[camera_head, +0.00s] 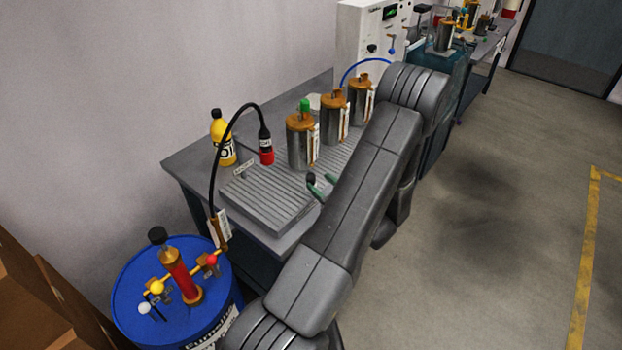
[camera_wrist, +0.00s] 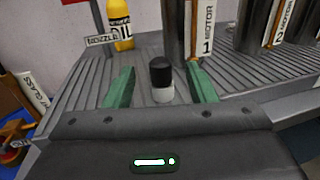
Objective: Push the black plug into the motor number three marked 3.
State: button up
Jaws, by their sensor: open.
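The black plug (camera_wrist: 161,72), a black cap over a light grey base, stands upright on the grooved tray (camera_wrist: 85,90). In the wrist view it is between the two green fingers of my gripper (camera_wrist: 158,70), which is open, with a gap on each side. In the head view my gripper (camera_head: 323,184) is low at the tray's right side, mostly behind my arm. Motor 1 (camera_wrist: 178,30) and motor 2 (camera_wrist: 250,22) stand behind the plug. The head view shows three metal motors in a row; the farthest motor (camera_head: 359,103) has a label too small to read.
A yellow oil bottle (camera_head: 223,140) and a red-tipped nozzle (camera_head: 266,148) on a black hose stand left of the motors. A blue drum (camera_head: 130,290) is at the front left. The tray's front left is clear.

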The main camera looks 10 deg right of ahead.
aim_at(314, 180)
jog(key=p+x, duration=0.1)
jog(key=x, duration=0.1)
jog(key=f+x, duration=0.1)
jog(key=x, duration=0.2)
jog(key=shift+w+a+p, duration=0.15)
jog(key=shift+w+p, duration=0.1)
jog(key=shift+p, duration=0.15)
jog(key=shift+c, duration=0.4)
jog(key=c, duration=1)
